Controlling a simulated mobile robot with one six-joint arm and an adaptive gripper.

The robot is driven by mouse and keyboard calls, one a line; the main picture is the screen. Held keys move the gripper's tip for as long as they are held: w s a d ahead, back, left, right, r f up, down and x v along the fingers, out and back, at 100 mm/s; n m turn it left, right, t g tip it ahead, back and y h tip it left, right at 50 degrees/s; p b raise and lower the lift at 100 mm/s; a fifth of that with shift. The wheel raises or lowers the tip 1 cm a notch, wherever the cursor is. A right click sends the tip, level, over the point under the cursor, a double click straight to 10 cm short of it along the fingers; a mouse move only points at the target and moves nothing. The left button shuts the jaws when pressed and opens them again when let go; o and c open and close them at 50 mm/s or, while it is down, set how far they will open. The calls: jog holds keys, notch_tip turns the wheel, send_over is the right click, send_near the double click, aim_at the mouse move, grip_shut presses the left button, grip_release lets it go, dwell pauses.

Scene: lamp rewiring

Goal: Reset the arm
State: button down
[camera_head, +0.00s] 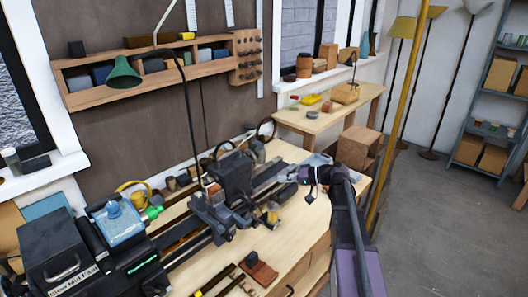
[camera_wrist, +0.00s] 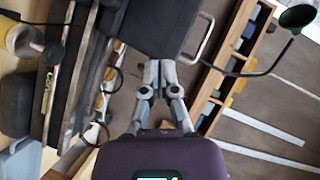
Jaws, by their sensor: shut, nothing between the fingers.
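My gripper (camera_head: 290,176) is at the right end of the workbench in the head view, above the bench top and close to the end of the dark lathe-like machine (camera_head: 236,180). My dark arm reaches up to it from the lower right. In the wrist view my gripper (camera_wrist: 158,66) shows grey fingers drawn together, with nothing between them. Beyond the fingertips is a dark box-like part with a metal handle (camera_wrist: 205,38). Whether the fingers touch anything is hard to tell, but they look apart from it.
The wooden bench (camera_head: 290,225) has bare room at front right. A green lamp (camera_head: 123,74) hangs before a wall shelf (camera_head: 90,98). A yellow pole (camera_head: 404,110) stands right of my arm. A second table (camera_head: 310,122) stands behind. Open grey floor (camera_head: 440,215) lies right.

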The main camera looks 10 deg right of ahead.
jog(key=s+a+f+g+h, duration=0.1)
jog(key=s+f+g+h, duration=0.1)
jog(key=s+f+h, duration=0.5)
jog(key=s+a+f+g+h, duration=0.1)
jog(key=s+f+g+h, duration=0.2)
jog(key=s+f+h, duration=0.4)
jog(key=s, duration=0.7)
jog(key=shift+s+a, duration=0.2)
jog(key=shift+a, duration=0.1)
